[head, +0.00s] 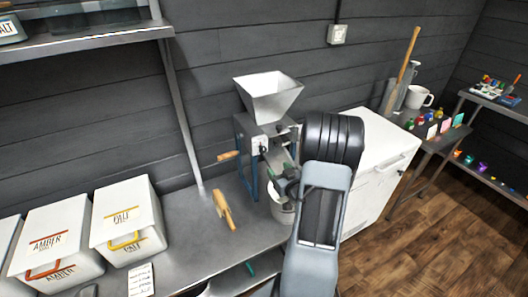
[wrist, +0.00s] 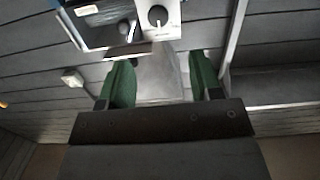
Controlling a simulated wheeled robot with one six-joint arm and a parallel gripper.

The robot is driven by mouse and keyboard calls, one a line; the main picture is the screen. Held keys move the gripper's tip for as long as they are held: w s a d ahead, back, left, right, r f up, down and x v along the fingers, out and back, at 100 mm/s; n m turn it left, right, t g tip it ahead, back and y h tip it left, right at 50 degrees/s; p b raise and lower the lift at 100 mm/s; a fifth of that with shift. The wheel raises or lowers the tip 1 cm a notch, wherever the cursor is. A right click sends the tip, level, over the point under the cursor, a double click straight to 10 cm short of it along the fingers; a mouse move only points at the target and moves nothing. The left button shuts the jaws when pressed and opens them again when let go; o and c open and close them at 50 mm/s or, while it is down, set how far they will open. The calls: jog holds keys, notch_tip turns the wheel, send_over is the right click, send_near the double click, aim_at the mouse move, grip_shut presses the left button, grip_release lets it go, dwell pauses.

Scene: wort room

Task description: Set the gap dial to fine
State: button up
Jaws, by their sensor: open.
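The grain mill (head: 270,128) stands on the metal bench, with a pale hopper (head: 268,92) on top. A small white plate with a dark round mark shows on its front. In the wrist view the gap dial (wrist: 158,15) is a dark round knob on a white plate at the top edge, past my fingertips and between their lines. Its setting marks are too small to read. My gripper (wrist: 160,80) is open, with green fingers apart and nothing between them. In the head view my gripper (head: 281,176) is at the mill's front, partly hidden by my arm.
A pail (head: 282,212) stands under the mill. Bins labelled AMBER (head: 50,240) and PALE (head: 125,218) stand further left. A white cabinet (head: 375,170) is to the right, behind my arm.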

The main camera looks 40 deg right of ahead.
aim_at(264, 151)
jog(key=shift+t, duration=0.4)
jog(key=w, duration=0.4)
jog(key=w+d+p, duration=0.1)
jog(key=w, duration=0.3)
jog(key=w+d+p, duration=0.1)
jog(key=w, duration=0.4)
jog(key=shift+d+f, duration=0.1)
jog(key=shift+s, duration=0.1)
jog(key=c, duration=0.9)
